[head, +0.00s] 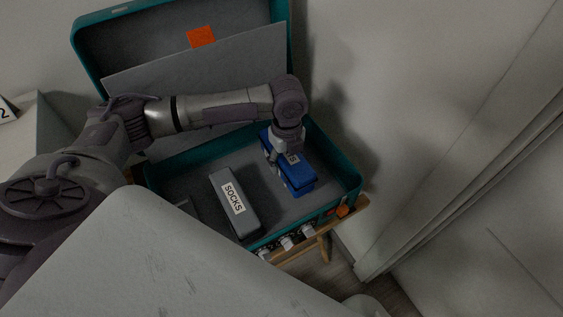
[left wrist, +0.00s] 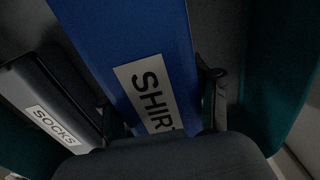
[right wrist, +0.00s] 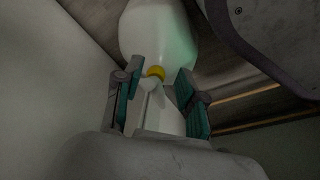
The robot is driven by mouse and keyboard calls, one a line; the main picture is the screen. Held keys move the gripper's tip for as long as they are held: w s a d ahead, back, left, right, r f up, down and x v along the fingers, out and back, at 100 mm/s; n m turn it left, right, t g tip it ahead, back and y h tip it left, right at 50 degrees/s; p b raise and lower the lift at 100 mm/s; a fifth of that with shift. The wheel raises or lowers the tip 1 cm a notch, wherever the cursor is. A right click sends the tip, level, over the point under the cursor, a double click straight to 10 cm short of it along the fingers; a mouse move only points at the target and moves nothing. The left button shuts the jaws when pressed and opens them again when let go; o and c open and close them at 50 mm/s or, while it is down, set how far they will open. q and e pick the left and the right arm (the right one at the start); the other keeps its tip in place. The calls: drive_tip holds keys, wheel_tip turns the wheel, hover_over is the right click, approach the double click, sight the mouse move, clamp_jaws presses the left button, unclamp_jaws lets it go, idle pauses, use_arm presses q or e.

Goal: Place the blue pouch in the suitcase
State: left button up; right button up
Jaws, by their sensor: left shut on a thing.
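The blue pouch (head: 297,177) is inside the right part of the open teal suitcase (head: 182,161) in the head view. Its white label reads "SHIR…" in the left wrist view (left wrist: 150,92), with the rest cut off. My left gripper (head: 279,158) reaches down over the pouch, and its fingers are on either side of it, shut on it. Whether the pouch rests on the suitcase floor I cannot tell. My right gripper (right wrist: 157,103) shows only in the right wrist view, with its fingers apart and nothing between them.
A grey pouch labelled "SOCKS" (head: 235,204) lies in the suitcase left of the blue pouch. The raised lid (head: 181,22) stands behind my left arm. A wall (head: 420,90) is close on the right. A wooden stand (head: 325,229) shows under the suitcase.

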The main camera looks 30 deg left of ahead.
use_arm(q)
wheel_tip(320, 180, down, 4)
drive_tip(key=shift+r+b, duration=0.15)
drive_tip(key=shift+b, duration=0.3)
drive_tip(key=shift+f, duration=0.3)
use_arm(e)
drive_tip(key=r, duration=0.1)
drive_tip(key=w+r, duration=0.1)
drive_tip(key=r, duration=0.1)
drive_tip(key=shift+w+r, duration=0.1)
drive_tip(key=shift+w, duration=0.1)
use_arm(q)
drive_tip(key=o, duration=1.4)
drive_tip(key=shift+f, duration=0.1)
drive_tip(key=shift+o, duration=0.2)
drive_tip(key=shift+r, duration=0.2)
wheel_tip(320, 180, up, 12)
drive_tip(key=p, duration=0.3)
drive_tip(key=shift+f, duration=0.1)
use_arm(e)
drive_tip(key=s+f, duration=0.5)
drive_tip(key=f, duration=0.3)
drive_tip(key=shift+d, duration=0.3)
